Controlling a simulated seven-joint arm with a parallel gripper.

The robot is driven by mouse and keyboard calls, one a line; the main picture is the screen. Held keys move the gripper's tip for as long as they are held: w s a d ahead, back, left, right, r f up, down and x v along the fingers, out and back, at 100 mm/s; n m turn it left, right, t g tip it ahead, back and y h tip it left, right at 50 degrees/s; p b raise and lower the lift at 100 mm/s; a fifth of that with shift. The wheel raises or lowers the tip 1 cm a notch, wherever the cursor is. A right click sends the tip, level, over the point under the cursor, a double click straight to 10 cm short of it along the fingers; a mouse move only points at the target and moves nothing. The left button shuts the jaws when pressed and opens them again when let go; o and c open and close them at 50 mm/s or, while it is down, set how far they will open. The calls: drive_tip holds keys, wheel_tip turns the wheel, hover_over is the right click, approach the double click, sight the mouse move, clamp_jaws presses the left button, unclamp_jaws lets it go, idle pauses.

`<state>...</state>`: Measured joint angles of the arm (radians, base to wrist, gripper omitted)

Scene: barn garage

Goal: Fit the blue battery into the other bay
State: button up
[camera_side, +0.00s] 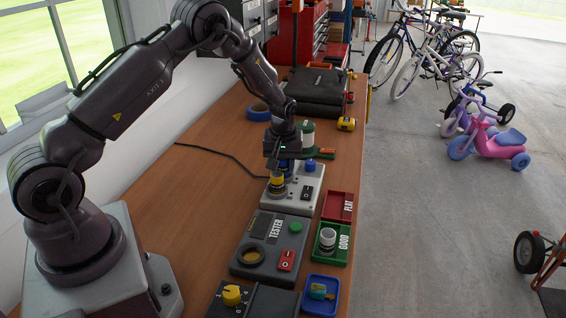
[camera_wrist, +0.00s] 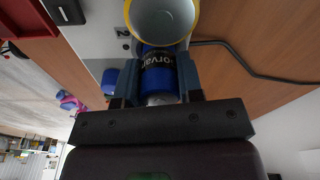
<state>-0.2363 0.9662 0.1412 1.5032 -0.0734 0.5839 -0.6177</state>
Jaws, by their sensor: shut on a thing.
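My gripper (camera_side: 283,150) points down over the pale bay box (camera_side: 296,204) and is shut on the blue battery (camera_side: 287,170). In the wrist view the blue battery (camera_wrist: 158,75) sits upright between the fingers, its dark label and silver end showing. A yellow-and-dark cylinder (camera_side: 277,186) stands on the box just in front of it. Its yellow-rimmed round top (camera_wrist: 164,18) is large in the wrist view and covers the battery's lower end. A "2" is printed beside it on the box. The bay under the blue battery is hidden; I cannot tell whether its end is inside.
The box carries a blue button (camera_side: 309,166) and a black switch (camera_side: 306,192). The grey tester (camera_side: 268,247), red tray (camera_side: 338,206) and green tray (camera_side: 332,252) with a pale cylinder stand nearer the camera. A black case (camera_side: 312,92) lies behind. Bare wood is left of the box, crossed by a cable.

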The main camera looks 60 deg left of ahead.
drive_tip(key=shift+f, duration=0.4)
drive_tip(key=o, duration=0.7)
drive_tip(key=shift+s+d+r, duration=0.1)
drive_tip(key=shift+d+r, duration=0.1)
drive_tip(key=shift+r, duration=1.6)
drive_tip(key=shift+s+d+r, duration=0.15)
drive_tip(key=shift+r, duration=1.65)
drive_tip(key=shift+s+d+r, duration=0.1)
drive_tip(key=shift+d+r, duration=0.1)
drive_tip(key=shift+r, duration=1.6)
